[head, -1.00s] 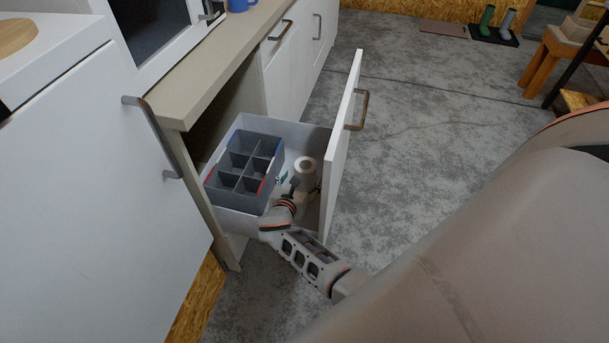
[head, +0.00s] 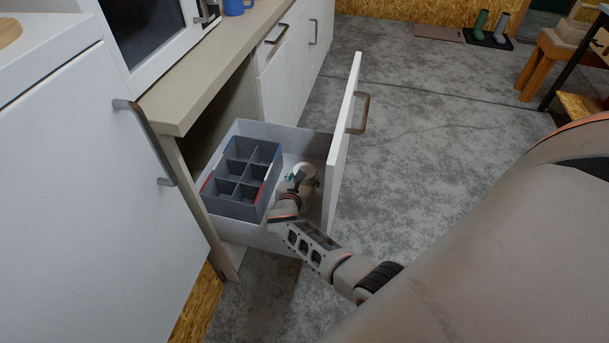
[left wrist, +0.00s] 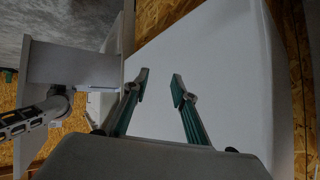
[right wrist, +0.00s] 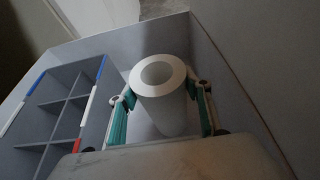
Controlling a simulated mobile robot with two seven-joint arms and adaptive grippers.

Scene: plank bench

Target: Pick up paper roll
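The white paper roll (right wrist: 160,98) stands upright in the open drawer, its round end with the grey core facing up in the right wrist view. In the head view its white top (head: 306,169) is partly covered by my right gripper (head: 299,180). In the right wrist view my right gripper (right wrist: 162,97) is open, with one green-padded finger on each side of the roll. The gaps are very small, and I cannot tell whether the pads touch it. My left gripper (left wrist: 160,78) is open and empty in front of a plain white surface, away from the drawer.
The drawer (head: 262,130) also holds a grey divided organiser (head: 231,207) with red and blue edge strips, left of the roll. The drawer front (head: 342,150) rises close on the right. A counter (head: 205,70) overhangs the back left.

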